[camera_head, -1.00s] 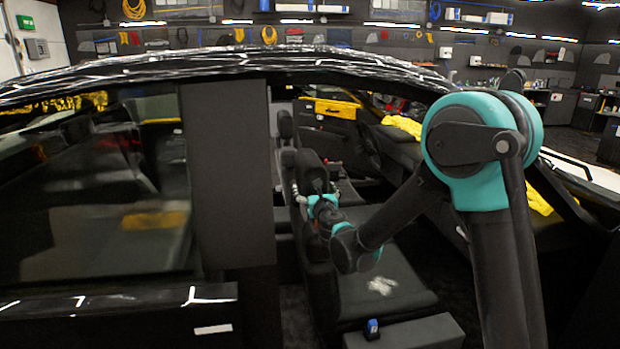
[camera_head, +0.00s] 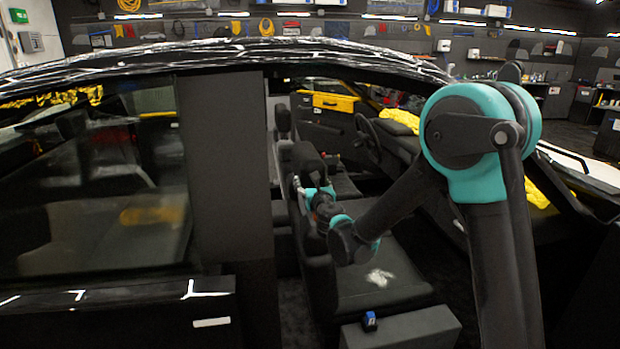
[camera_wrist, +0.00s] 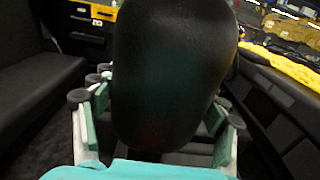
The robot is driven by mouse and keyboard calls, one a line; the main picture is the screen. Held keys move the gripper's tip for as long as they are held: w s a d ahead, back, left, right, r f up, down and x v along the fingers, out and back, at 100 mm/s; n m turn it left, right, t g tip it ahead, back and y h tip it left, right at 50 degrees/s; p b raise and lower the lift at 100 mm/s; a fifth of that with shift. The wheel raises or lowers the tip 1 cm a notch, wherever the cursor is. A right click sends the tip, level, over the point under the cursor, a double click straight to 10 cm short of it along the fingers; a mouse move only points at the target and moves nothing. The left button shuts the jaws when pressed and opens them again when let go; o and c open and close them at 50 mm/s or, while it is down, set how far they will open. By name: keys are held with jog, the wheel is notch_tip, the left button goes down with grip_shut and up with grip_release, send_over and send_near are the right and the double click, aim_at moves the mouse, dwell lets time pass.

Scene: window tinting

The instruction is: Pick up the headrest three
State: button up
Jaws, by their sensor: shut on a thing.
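A black padded headrest (camera_head: 308,160) is above the near front seat (camera_head: 365,280), inside the dark car. In the wrist view the headrest (camera_wrist: 172,75) fills the middle, upright between the fingers. My gripper (camera_head: 312,185) is shut on it from the near side, with fingers on its left and right. The gripper (camera_wrist: 150,112) also shows in the wrist view. The headrest's lower end and any posts are hidden, so I cannot tell whether it is clear of the seat back.
Another headrest (camera_head: 283,120) stands on the seat beyond. The steering wheel (camera_head: 367,130) and yellow cloth (camera_head: 402,118) are to the right. The roof edge (camera_head: 330,58) passes above my arm, and the dark pillar (camera_head: 225,170) stands left. A small blue item (camera_head: 370,321) is on the grey box below.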

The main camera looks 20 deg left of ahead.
notch_tip(320, 180, up, 20)
dwell(0.7)
jog(key=shift+s, duration=0.1)
dwell(0.3)
